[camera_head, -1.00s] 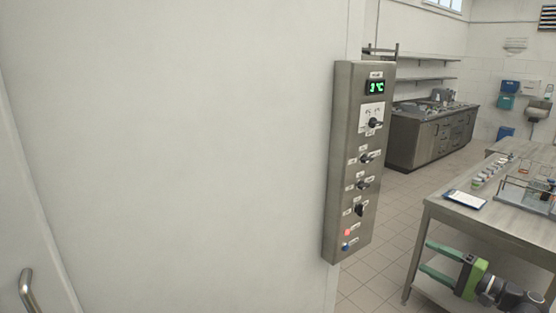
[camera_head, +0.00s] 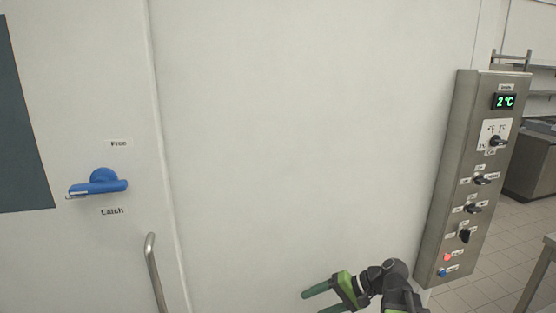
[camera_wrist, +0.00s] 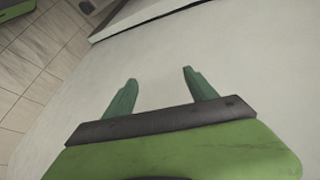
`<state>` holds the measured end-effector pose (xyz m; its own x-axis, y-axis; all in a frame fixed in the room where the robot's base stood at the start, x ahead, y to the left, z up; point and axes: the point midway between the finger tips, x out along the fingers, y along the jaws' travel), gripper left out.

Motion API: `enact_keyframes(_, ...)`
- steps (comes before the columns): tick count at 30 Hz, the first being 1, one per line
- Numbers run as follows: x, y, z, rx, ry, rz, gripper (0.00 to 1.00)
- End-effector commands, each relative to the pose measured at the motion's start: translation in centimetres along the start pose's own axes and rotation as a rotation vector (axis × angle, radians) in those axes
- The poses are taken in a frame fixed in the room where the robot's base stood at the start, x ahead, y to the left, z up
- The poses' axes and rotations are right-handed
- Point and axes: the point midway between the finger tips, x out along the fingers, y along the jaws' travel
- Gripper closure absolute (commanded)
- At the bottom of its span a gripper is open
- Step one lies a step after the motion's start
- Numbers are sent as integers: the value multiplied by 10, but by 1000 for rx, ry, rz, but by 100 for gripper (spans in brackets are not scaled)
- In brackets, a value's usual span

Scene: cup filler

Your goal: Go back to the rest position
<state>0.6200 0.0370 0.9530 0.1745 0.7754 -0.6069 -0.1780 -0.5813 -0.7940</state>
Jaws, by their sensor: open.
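My gripper (camera_head: 314,299) shows at the bottom of the head view, with green fingers apart and pointing left. It is in front of the plain white wall (camera_head: 300,130) and holds nothing. In the wrist view my gripper (camera_wrist: 158,84) shows both fingers spread with only a pale surface between and beyond them. Part of my arm shows at the bottom edge of the head view.
A steel control panel (camera_head: 458,180) with knobs and a green "2 °C" display stands at right. At left is a door with a blue handle (camera_head: 97,183) between labels "Free" and "Latch", and a metal pull bar (camera_head: 154,272). Tiled floor (camera_head: 481,262) shows at far right.

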Motion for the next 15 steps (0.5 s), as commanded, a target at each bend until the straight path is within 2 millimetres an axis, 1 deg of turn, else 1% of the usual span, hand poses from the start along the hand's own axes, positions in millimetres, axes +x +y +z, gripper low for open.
enact_keyframes(1, 27, -3, 15, -40, -47, 80, 35)
enact_keyframes(3, 56, 2, 32, -93, -95, 208, 35)
enact_keyframes(5, 73, 10, 45, -143, -127, 330, 35)
enact_keyframes(6, 80, 18, 51, -175, -140, 414, 35)
enact_keyframes(8, 81, 34, 54, -210, -143, 531, 35)
enact_keyframes(9, 76, 45, 53, -224, -139, 604, 35)
enact_keyframes(12, 52, 74, 45, -235, -113, 756, 35)
enact_keyframes(15, 33, 92, 38, -245, -95, 863, 35)
